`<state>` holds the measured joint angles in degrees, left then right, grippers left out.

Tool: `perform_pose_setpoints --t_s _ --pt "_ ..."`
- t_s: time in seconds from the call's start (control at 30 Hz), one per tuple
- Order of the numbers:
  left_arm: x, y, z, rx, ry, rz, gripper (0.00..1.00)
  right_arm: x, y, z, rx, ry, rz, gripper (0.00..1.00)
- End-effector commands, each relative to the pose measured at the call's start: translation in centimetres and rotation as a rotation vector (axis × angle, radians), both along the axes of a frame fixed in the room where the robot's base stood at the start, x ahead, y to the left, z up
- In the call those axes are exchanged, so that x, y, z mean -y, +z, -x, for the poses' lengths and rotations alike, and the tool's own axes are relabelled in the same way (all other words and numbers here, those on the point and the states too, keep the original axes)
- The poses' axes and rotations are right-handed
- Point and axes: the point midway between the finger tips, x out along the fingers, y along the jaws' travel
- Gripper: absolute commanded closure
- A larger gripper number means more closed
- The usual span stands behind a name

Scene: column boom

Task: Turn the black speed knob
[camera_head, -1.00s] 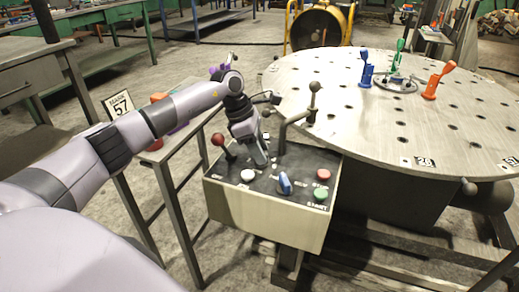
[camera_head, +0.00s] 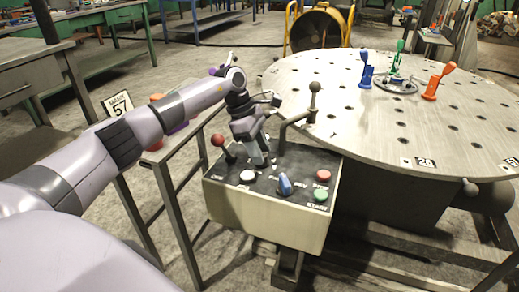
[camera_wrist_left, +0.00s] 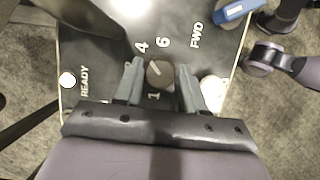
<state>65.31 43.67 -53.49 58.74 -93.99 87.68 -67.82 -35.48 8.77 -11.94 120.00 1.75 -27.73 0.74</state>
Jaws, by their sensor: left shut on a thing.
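The black speed knob (camera_wrist_left: 159,73) shows in the left wrist view, round with a pale pointer line, beside the printed numbers 1, 4 and 6. My left gripper (camera_wrist_left: 159,85) has one finger on each side of it and is shut on it. In the head view my left gripper (camera_head: 258,158) reaches down onto the black top of the control box (camera_head: 262,218), and the knob is hidden behind it. My right gripper is not in view.
Around the gripper stand a red-ball lever (camera_head: 218,140), a white button (camera_head: 247,176), a blue selector (camera_head: 285,184), red (camera_head: 323,175) and green (camera_head: 320,195) buttons and a bent crank lever (camera_head: 298,118). A large round perforated table (camera_head: 440,130) lies behind right.

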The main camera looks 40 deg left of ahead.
Motion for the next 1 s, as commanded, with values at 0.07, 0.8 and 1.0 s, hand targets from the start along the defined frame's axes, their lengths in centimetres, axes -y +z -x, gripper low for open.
perform_pose_setpoints --t_s 0.07,0.8,1.0 --pt "0.0 0.1 0.0 0.002 0.001 -0.001 0.51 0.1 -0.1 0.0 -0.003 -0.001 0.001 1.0" --pt "-2.1 5.3 0.4 0.002 0.002 -0.001 0.37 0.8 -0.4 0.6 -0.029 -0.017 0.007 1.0" --pt "-2.7 6.6 0.6 0.001 0.002 -0.001 0.37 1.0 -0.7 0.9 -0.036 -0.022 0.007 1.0"
